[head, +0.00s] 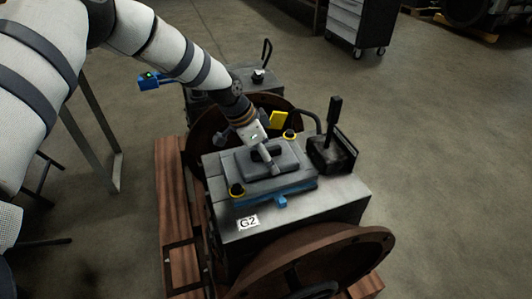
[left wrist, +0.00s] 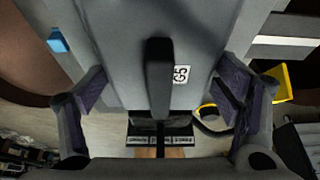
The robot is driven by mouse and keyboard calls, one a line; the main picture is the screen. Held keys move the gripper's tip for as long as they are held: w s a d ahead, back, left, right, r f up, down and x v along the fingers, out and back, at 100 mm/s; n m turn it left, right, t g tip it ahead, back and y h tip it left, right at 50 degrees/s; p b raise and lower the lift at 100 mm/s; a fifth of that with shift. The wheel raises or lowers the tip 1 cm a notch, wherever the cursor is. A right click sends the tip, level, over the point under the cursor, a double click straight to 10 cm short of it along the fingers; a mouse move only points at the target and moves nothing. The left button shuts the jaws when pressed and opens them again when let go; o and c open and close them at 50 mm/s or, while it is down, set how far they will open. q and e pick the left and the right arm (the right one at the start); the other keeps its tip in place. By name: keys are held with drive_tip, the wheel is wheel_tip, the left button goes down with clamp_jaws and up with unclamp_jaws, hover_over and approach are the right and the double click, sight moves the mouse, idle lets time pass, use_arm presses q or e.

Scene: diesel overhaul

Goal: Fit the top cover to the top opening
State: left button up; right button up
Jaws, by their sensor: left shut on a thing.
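The top cover (head: 287,162) is a dark grey stepped plate with a raised bar. It is over the top of the grey engine housing (head: 325,193) marked G2, above a blue rim (head: 295,190). I cannot tell whether it rests on the rim or hangs just above it. The top opening is hidden beneath it. My left gripper (head: 264,152) reaches down from the upper left and is shut on the cover. In the left wrist view, the fingers of my left gripper (left wrist: 163,98) stand either side of the grey cover and its dark bar (left wrist: 159,75). My right gripper is not in view.
A black box with an upright lever (head: 333,150) is to the right. Rusty flywheels flank the housing.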

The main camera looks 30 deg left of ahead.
use_arm(q)
drive_tip(key=shift+f+b, duration=0.3)
drive_tip(key=shift+f, duration=0.55)
idle(0.6)
drive_tip(key=o, duration=1.3)
drive_tip(key=shift+o, duration=0.2)
drive_tip(key=v, duration=1.2)
